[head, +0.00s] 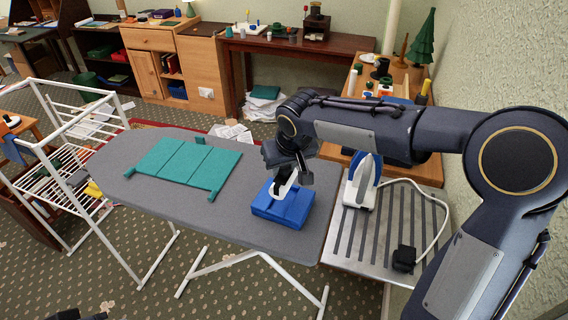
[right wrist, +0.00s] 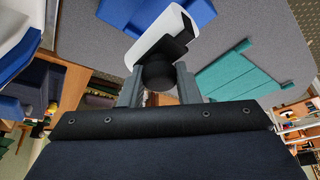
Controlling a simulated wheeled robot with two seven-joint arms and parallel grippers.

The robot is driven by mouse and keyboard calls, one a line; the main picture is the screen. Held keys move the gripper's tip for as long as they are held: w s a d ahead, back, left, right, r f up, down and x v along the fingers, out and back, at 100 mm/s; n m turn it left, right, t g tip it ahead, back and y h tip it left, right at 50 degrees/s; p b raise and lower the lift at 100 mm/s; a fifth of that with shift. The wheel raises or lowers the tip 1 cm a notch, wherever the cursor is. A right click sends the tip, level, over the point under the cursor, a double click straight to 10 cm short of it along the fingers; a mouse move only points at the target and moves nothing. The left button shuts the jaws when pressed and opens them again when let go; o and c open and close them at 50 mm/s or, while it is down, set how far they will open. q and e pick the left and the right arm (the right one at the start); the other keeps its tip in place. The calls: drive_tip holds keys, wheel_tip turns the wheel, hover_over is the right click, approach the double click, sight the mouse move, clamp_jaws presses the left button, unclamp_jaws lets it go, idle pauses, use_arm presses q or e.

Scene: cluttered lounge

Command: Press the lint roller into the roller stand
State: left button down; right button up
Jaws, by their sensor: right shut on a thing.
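The lint roller has a white roll (right wrist: 153,40) and a black handle (right wrist: 158,76). My right gripper (head: 284,176) is shut on the black handle; its two fingers stand either side of it in the right wrist view. The roll also shows in the head view (head: 288,189), at the blue roller stand (head: 282,211). The stand sits on the ironing board near its right end, and its blue body shows behind the roll in the wrist view (right wrist: 125,14). I cannot tell whether the roll touches or is seated in it. A dark sliver at the bottom left may be my left gripper.
The grey ironing board (head: 240,222) carries a folded teal cloth (head: 187,164) left of the stand. A blue and white iron (head: 364,184) with a white cord rests on the striped metal rest at the right. A white drying rack (head: 75,131) stands at the left.

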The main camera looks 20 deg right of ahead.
sight(285, 177)
drive_tip(key=shift+f+b, duration=0.95)
drive_tip(key=shift+f, duration=0.55)
drive_tip(key=shift+f+b, duration=1.25)
idle(0.7)
drive_tip(key=o, duration=1.1)
drive_tip(key=shift+c, duration=0.2)
drive_tip(key=shift+r, duration=0.15)
drive_tip(key=v, duration=0.7)
drive_tip(key=shift+s+r, duration=0.2)
drive_tip(key=shift+r, duration=0.1)
